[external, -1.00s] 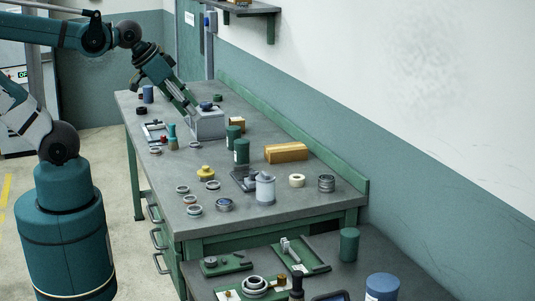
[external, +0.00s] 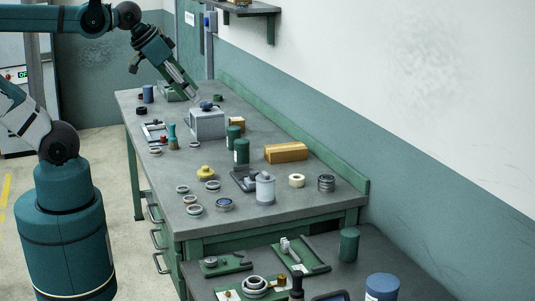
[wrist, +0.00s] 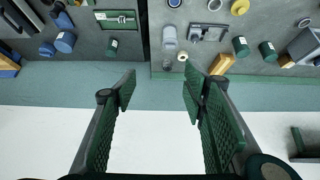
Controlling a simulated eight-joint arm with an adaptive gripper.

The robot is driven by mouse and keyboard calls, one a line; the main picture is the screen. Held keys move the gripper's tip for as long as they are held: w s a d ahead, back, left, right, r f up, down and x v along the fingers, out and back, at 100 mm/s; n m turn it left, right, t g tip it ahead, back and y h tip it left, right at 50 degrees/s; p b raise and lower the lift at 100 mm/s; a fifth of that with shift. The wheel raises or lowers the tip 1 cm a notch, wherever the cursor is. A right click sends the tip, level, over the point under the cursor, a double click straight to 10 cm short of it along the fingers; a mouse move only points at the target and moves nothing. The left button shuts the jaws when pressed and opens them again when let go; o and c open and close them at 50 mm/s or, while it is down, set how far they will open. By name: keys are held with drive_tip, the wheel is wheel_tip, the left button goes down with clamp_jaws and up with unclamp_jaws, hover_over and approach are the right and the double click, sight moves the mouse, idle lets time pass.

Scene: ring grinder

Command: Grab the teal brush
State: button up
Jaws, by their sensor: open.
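The teal brush (external: 172,132) stands upright on the workbench, teal handle up and tan bristles down, left of a grey box in the external view. I cannot make it out in the wrist view. My gripper (external: 194,97) is above the far part of the bench, higher than the brush and beyond it, near the grey box. In the wrist view my gripper (wrist: 160,90) has its two green fingers spread with nothing between them.
The grey box (external: 207,125) stands to the right of the brush. Green cylinders (external: 241,151), a cardboard box (external: 286,152) and several rings (external: 194,210) lie nearer. A small red object (external: 163,139) is close by the brush. The wall (external: 380,100) borders the bench's right side.

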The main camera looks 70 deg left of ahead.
drive_tip(key=w+a+r+n+g+y, duration=0.1)
drive_tip(key=w+a+r+n, duration=0.25)
drive_tip(key=a, duration=0.35)
drive_tip(key=w+a+r+n+g, duration=0.1)
drive_tip(key=w+a+r+n, duration=0.15)
drive_tip(key=w+a, duration=0.4)
drive_tip(key=n+g+h+b, duration=0.1)
drive_tip(key=n+g+b, duration=0.3)
drive_tip(key=n, duration=0.9)
hover_over(172, 124)
drive_tip(key=p, duration=0.1)
wheel_tip(172, 124, down, 6)
drive_tip(key=g, duration=0.1)
wheel_tip(172, 124, down, 30)
drive_tip(key=shift+f, duration=0.65)
drive_tip(key=shift+f, duration=1.3)
drive_tip(key=shift+f, duration=0.1)
